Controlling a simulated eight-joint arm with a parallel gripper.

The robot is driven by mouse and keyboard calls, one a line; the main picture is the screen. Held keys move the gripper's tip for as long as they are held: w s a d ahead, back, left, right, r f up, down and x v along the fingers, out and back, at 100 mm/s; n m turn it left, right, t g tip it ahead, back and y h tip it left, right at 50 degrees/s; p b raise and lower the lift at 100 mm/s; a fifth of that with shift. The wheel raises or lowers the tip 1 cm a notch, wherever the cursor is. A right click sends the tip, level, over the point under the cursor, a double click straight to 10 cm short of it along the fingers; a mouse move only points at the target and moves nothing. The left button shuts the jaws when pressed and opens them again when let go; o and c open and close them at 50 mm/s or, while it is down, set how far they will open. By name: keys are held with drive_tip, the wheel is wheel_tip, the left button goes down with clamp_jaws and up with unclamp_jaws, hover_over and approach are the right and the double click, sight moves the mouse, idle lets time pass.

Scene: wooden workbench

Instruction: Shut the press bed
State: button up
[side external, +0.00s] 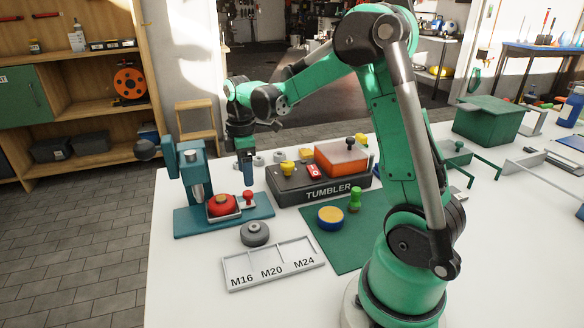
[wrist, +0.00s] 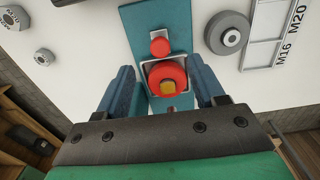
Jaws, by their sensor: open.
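A teal press (side external: 190,180) stands at the left of the white bench, with a column, a grey ram and a black ball handle. Its grey bed (side external: 232,214) lies on the teal base, holding a round red part (side external: 222,205), with a red knob (side external: 248,195) at its right end. The wrist view shows the red part (wrist: 166,74) with a yellow-orange piece on it, and the red knob (wrist: 159,46) farther up. My gripper (side external: 247,178) is open and empty, pointing down above the knob end. In the wrist view, my gripper's fingers (wrist: 163,76) appear either side of the bed.
A black TUMBLER box (side external: 325,192) stands close right of my gripper. A grey round weight (side external: 255,234) and a tray labelled M16, M20, M24 (side external: 272,266) lie in front. A green mat (side external: 345,250) holds a yellow-topped blue round piece (side external: 330,218). Loose nuts (wrist: 44,57) lie nearby.

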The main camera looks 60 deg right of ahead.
drive_tip(key=shift+r, duration=0.25)
drive_tip(key=shift+s+d+m, duration=0.15)
drive_tip(key=shift+s+m, duration=0.1)
drive_tip(key=shift+m, duration=0.05)
drive_tip(key=c, duration=0.5)
drive_tip(key=s+m, duration=0.1)
drive_tip(key=s+d+m+t+y, duration=0.1)
drive_tip(key=m, duration=0.1)
drive_tip(key=s+r+m+t, duration=0.1)
drive_tip(key=m, duration=0.1)
drive_tip(key=shift+s+d, duration=0.2)
drive_tip(key=shift+d, duration=0.2)
clamp_jaws()
drive_tip(key=s+d+r+m+t, duration=0.2)
drive_tip(key=s+m+t, duration=0.25)
drive_tip(key=m, duration=0.45)
drive_tip(key=shift+m+y, duration=0.3)
drive_tip(key=shift+y, duration=0.1)
drive_tip(key=x, duration=1)
drive_tip(key=shift+w+a, duration=0.2)
drive_tip(key=shift+w, duration=0.05)
